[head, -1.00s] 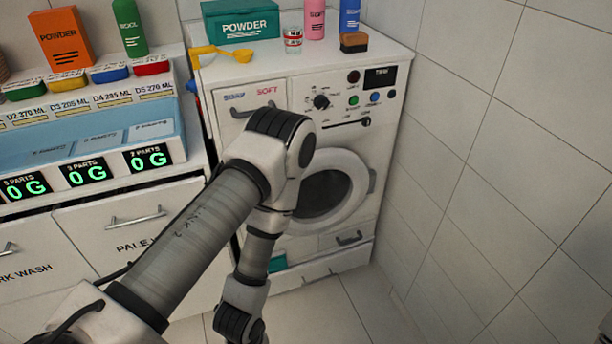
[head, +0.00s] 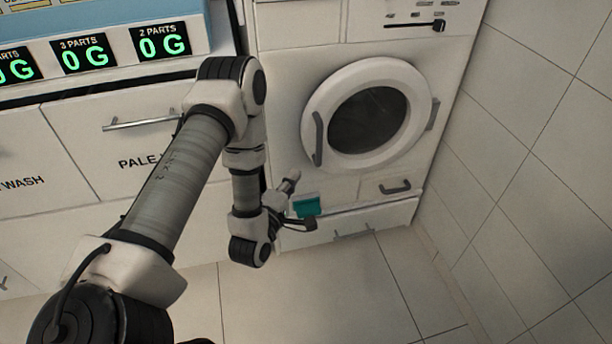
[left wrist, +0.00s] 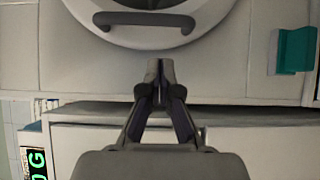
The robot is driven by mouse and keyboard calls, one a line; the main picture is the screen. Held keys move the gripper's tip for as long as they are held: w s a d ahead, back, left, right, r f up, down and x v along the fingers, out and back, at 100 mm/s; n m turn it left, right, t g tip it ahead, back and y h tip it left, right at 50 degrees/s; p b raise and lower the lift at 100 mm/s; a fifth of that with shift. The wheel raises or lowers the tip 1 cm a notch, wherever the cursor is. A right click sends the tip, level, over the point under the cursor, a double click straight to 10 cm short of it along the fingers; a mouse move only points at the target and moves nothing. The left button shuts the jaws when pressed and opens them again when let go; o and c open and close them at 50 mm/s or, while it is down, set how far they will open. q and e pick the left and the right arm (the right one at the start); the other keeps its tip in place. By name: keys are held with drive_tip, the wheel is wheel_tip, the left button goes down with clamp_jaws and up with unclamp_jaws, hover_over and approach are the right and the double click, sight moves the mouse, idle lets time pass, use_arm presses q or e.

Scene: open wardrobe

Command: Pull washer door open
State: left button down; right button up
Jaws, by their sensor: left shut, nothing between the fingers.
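The washer (head: 280,120) has a round door (head: 322,95) with a white ring and dark glass, which looks shut. Its dark grey curved handle (head: 319,138) is on the left side of the ring. In the left wrist view the handle (left wrist: 145,22) lies across the top, above the fingertips. My left gripper (head: 292,178) is below and left of the handle in the head view, apart from it. In the left wrist view my left gripper (left wrist: 160,72) is shut and empty. My right gripper is not in view.
A teal block (head: 306,205) sits low on the washer front, close to my left gripper. A drawer front with a bar handle (head: 142,123) is on the left. A tiled wall (head: 530,190) stands close on the right. The floor (head: 330,290) before the washer is clear.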

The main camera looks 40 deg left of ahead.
sight(309, 153)
use_arm(q)
drive_tip(key=b+x, duration=0.1)
drive_tip(key=x, duration=0.9)
drive_tip(key=shift+d+r, duration=0.1)
drive_tip(key=shift+s, duration=0.1)
